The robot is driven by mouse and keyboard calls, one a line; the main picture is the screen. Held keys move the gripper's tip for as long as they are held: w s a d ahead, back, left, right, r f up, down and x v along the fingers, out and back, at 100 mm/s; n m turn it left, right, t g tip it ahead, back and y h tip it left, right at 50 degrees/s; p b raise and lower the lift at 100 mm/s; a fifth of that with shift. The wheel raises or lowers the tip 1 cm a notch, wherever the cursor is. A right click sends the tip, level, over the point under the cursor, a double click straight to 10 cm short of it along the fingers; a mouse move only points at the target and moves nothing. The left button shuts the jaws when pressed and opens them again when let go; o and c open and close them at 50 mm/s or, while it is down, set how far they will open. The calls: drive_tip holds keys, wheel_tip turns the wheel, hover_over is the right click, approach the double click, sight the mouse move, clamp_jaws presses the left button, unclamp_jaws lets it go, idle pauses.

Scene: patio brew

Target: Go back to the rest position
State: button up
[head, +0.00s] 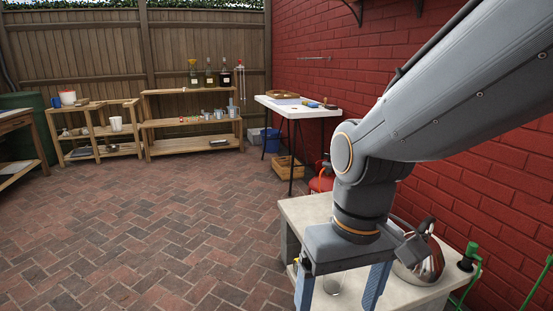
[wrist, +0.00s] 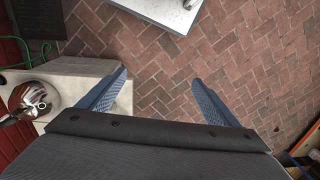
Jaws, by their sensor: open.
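My gripper (head: 340,290) is open, pointing down over the front of a low pale counter (head: 296,209) in the head view. Nothing is held.
A steel kettle (head: 428,262) stands on the counter right of my gripper; it also shows in the wrist view (wrist: 38,98). A white table (head: 300,107) and wooden shelves (head: 190,122) stand farther back. The brick floor (head: 150,215) at left is clear.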

drive_tip(key=d+r+m+p, duration=0.3)
drive_tip(key=d+r+p, duration=0.6)
drive_tip(key=p, duration=1)
drive_tip(key=shift+d+r+h, duration=0.25)
drive_tip(key=shift+r+h, duration=0.05)
drive_tip(key=shift+r, duration=0.5)
